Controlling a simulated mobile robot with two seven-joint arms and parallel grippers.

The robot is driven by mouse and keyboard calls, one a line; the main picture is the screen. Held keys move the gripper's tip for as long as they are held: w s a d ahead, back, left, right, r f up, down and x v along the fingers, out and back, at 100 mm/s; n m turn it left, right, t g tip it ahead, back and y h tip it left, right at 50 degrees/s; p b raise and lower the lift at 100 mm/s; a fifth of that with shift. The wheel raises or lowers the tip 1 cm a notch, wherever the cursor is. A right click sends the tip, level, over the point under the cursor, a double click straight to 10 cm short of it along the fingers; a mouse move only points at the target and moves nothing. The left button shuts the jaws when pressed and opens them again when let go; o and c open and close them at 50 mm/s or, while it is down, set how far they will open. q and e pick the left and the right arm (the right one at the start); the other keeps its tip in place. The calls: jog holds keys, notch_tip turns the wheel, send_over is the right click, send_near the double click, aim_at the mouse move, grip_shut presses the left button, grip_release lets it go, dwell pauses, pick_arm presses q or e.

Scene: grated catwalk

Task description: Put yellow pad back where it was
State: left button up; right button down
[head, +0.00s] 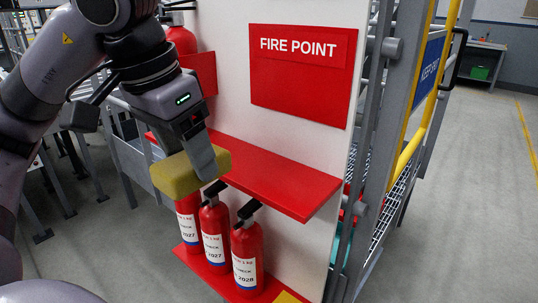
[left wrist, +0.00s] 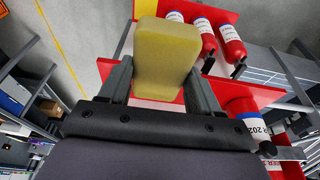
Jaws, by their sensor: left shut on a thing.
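The yellow pad (head: 178,176) is a thick block held in my left gripper (head: 200,158), in front of the red upper shelf (head: 275,180) and above the extinguishers. In the left wrist view the pad (left wrist: 165,55) sits between the two fingers of the left gripper (left wrist: 160,90), which are shut on it. A flat yellow patch (head: 289,297) shows on the red lower shelf (head: 222,283) at its near right end, cut by the picture edge. I cannot tell what this patch is. My right gripper is not in view.
Three red extinguishers (head: 247,258) stand in a row on the lower shelf, under the upper shelf. The upper shelf's right part is bare. A white panel with a red FIRE POINT sign (head: 300,75) stands behind. Grey posts and a yellow rail (head: 430,95) are at right.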

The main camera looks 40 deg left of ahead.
pick_arm(q)
jog(key=w+d+p, duration=0.1)
jog(key=w+p, duration=0.3)
jog(key=w, duration=1.2)
notch_tip(320, 180, down, 6)
jog(key=shift+d+f, duration=0.1)
jog(key=shift+f, duration=0.1)
jog(key=shift+w+f, duration=0.15)
jog(key=shift+w, duration=0.05)
jog(key=shift+f, duration=0.15)
jog(key=o, duration=0.9)
jog(key=shift+f, duration=0.1)
jog(key=shift+o, duration=0.2)
